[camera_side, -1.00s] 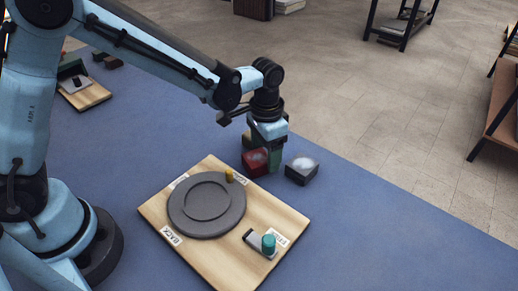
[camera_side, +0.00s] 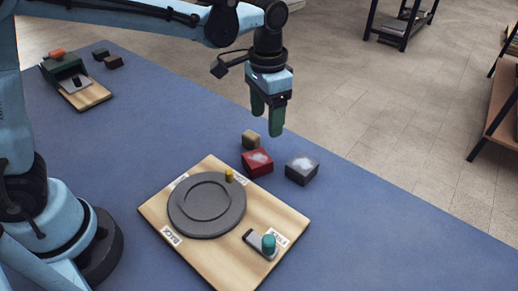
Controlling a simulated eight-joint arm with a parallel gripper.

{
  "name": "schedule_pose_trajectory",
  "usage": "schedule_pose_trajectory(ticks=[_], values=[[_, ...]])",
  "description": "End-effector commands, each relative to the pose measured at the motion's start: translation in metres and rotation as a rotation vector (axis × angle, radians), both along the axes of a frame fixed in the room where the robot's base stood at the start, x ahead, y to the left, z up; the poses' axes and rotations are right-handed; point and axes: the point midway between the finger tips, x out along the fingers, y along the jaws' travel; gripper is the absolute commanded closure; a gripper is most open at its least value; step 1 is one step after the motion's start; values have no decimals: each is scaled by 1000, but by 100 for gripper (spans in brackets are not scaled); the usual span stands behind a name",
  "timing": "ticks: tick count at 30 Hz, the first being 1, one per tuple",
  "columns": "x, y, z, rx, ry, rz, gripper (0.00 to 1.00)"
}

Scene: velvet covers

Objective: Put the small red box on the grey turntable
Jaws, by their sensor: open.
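The small red box (camera_side: 257,163) with a pale patch on top sits on the blue table, just behind the wooden board. The grey turntable (camera_side: 206,205) is a round disc on that board, with nothing on it except a yellow peg (camera_side: 229,175) at its rim. My gripper (camera_side: 267,120) hangs above and behind the red box, green fingers pointing down, open and empty. It is clear of the box.
A dark grey box (camera_side: 302,170) stands close to the right of the red box, and a tan block (camera_side: 250,139) stands behind it. A lever with a teal knob (camera_side: 268,243) is on the board (camera_side: 225,255). A green device (camera_side: 65,68) and dark blocks (camera_side: 113,62) stand far left.

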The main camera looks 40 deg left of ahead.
Motion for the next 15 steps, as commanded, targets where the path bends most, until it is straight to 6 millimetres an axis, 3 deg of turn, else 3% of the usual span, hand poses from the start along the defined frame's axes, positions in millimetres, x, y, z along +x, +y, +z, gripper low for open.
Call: schedule_pose_trajectory(ticks=[8, 15], values=[[-2, 2, 20, -2, -8, 5, 31], [-25, 33, 36, -34, -126, 87, 31]])
